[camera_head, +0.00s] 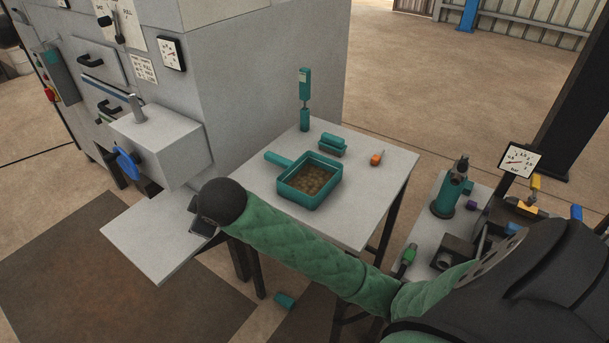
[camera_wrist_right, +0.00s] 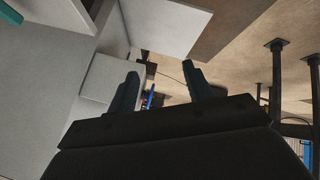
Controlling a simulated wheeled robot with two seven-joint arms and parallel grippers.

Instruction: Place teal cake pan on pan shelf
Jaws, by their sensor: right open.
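The teal cake pan (camera_head: 329,197) sits upright on the grey side table, with brown lumpy contents inside. Its handle (camera_head: 279,158) points to the far left. A flat pale plate (camera_head: 150,240) juts from the machine at lower left, appears to be the pan shelf, and is bare where visible. My right arm reaches across in front of the table. Its gripper (camera_head: 203,228) is over the plate's right edge, left of the pan and apart from it. In the right wrist view the gripper (camera_wrist_right: 161,88) is open with nothing between its fingers. My left gripper is not in view.
The side table (camera_head: 388,172) also holds a teal upright tool (camera_head: 304,100), a teal block (camera_head: 332,145) and a small orange item (camera_head: 376,158). The machine's grey box with a blue handwheel (camera_head: 127,163) stands above the plate. A cluttered bench (camera_head: 420,230) is at right.

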